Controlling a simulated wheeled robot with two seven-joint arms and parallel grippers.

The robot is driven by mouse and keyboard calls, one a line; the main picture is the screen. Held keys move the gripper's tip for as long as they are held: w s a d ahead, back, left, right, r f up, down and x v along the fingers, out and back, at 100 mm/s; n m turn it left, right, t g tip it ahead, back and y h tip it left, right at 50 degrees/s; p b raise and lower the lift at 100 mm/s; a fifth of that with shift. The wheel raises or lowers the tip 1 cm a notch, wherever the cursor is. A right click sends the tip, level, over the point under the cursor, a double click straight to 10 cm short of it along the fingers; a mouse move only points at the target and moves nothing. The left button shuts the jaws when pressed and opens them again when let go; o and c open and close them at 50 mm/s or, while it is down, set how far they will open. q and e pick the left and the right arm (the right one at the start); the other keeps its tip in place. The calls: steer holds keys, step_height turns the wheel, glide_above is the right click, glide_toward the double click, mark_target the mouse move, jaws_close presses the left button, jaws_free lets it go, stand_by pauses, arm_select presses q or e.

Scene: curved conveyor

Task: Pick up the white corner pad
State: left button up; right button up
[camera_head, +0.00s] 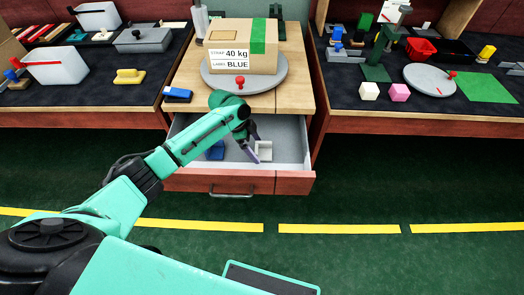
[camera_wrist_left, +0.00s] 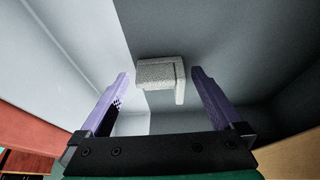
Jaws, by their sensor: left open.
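The white corner pad (camera_head: 265,150) lies in the open drawer (camera_head: 290,183), right of the middle. In the left wrist view the pad (camera_wrist_left: 160,74) looks pale, speckled and L-shaped, and it sits ahead of the fingertips, between their lines. My left gripper (camera_head: 254,150) reaches down into the drawer just left of the pad. In the left wrist view its two purple fingers (camera_wrist_left: 160,82) are apart with nothing between them, and I see no clear contact with the pad. My right gripper is not in view.
A blue piece (camera_head: 215,151) lies in the drawer, left of the gripper. The drawer walls stand close around. Above is a wooden top with a grey turntable (camera_head: 218,84) and a labelled cardboard box (camera_head: 243,45). Dark tables flank it; the green floor in front is clear.

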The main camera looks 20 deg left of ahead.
arm_select(q)
steer(key=shift+w+d+f, duration=0.1)
steer(key=shift+d+f, duration=0.15)
steer(key=shift+f, duration=0.3)
steer(key=c, duration=1.2)
steer(key=shift+r, duration=0.1)
steer(key=shift+c, duration=0.2)
